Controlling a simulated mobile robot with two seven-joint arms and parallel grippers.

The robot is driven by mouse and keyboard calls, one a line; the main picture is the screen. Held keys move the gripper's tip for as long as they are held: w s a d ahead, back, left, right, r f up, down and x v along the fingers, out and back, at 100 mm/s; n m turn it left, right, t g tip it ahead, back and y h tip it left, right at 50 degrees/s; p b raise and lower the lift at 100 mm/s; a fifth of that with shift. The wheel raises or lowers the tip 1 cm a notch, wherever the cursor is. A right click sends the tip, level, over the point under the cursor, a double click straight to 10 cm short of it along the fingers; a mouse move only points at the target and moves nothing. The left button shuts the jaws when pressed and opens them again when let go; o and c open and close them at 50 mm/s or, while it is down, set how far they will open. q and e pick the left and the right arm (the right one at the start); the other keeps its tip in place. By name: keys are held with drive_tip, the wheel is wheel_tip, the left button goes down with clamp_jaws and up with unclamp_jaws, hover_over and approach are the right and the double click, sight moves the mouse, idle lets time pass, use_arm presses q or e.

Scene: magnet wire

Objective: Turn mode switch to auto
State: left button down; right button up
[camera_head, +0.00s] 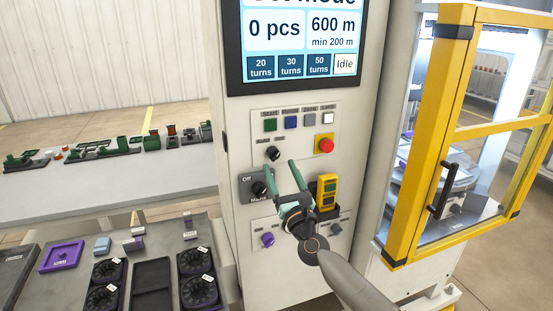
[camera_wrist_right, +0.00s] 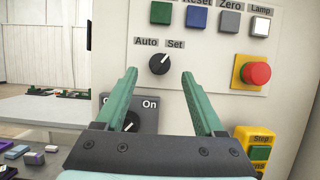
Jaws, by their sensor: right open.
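The mode switch is a round black knob (camera_head: 272,154) on the light panel below the row of buttons. The right wrist view shows the knob (camera_wrist_right: 159,64) under the labels Auto and Set, its white mark pointing up and right toward Set. My right gripper (camera_head: 279,163) is open, its green fingers pointing at the panel. In the right wrist view the fingertips (camera_wrist_right: 159,75) appear on either side of the knob and slightly below it, with nothing visible between them gripped. Contact is not visible. My left gripper is not in view.
A screen (camera_head: 301,40) above shows a mode heading and Idle. A red emergency button (camera_head: 326,144) sits right of the knob, and the Off/On main switch (camera_head: 259,189) below it. A yellow Step device (camera_head: 327,192) and a yellow-framed door (camera_head: 408,190) stand to the right.

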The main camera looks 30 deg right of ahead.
sight(275, 159)
drive_tip(key=shift+x, duration=1.75)
clamp_jaws()
